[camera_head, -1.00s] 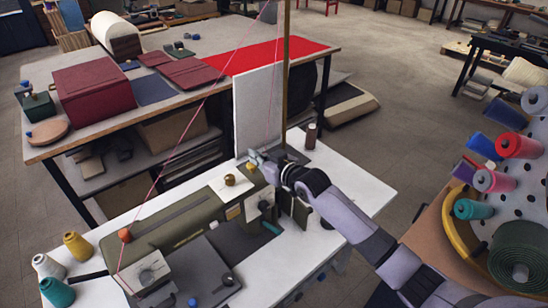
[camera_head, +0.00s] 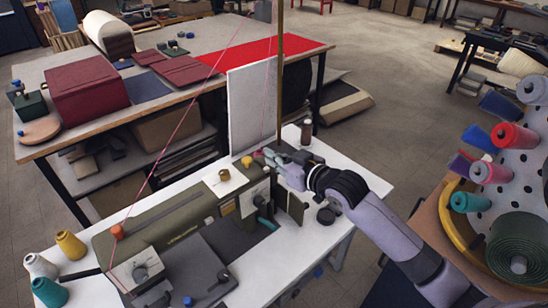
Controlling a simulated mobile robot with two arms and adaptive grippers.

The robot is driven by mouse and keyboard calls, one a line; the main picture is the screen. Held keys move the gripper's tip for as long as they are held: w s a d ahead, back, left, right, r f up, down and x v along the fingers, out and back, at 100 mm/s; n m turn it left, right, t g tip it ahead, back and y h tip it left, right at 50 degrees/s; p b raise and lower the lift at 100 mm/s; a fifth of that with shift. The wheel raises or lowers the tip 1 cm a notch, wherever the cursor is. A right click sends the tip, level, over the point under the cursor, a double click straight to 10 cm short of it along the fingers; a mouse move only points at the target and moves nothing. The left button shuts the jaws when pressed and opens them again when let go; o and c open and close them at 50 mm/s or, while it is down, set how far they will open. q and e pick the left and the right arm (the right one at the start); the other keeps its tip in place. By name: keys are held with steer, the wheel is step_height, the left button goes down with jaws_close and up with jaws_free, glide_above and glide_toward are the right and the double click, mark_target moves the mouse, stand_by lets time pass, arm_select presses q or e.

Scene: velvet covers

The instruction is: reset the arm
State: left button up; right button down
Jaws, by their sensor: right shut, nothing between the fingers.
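My right arm (camera_head: 385,225) comes in from the right, purple-grey with a black wrist. My right gripper (camera_head: 268,157) is shut and empty. It points left and shows just above the right end of the green sewing machine (camera_head: 170,228), in front of the upright white panel (camera_head: 240,110). Whether the fingertips touch anything there cannot be told. My left gripper is not in view.
The machine stands on a white table (camera_head: 345,180) with a dark bottle (camera_head: 306,132) at its back. Thread cones (camera_head: 70,245) are at the left. A spool rack (camera_head: 515,165) stands right. Behind is a bench (camera_head: 215,45) with red cloth and a maroon box.

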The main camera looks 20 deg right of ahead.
stand_by(0.5)
steer(key=s+a+f+g+h, duration=0.2)
steer(key=s+f+g, duration=0.2)
steer(key=s+f, duration=0.95)
steer(key=s+d+f+m+g+h, duration=0.1)
steer(key=s+d+f+g+h, duration=0.15)
steer(key=s, duration=0.85)
steer(key=s+d+f+m+g+h, duration=0.1)
steer(key=s+f+g, duration=0.25)
steer(key=s, duration=0.65)
step_height(320, 180, down, 29)
steer(key=s+g+b, duration=0.1)
steer(key=g+b, duration=0.1)
steer(key=b, duration=0.2)
steer(key=s+d+f+g+b, duration=0.1)
steer(key=s+d+f+b, duration=0.1)
steer(key=s+f, duration=1.5)
step_height(320, 180, down, 3)
steer(key=shift+s+d+f+b, duration=0.1)
steer(key=shift+s+d+b, duration=0.05)
steer(key=shift+d+b, duration=0.25)
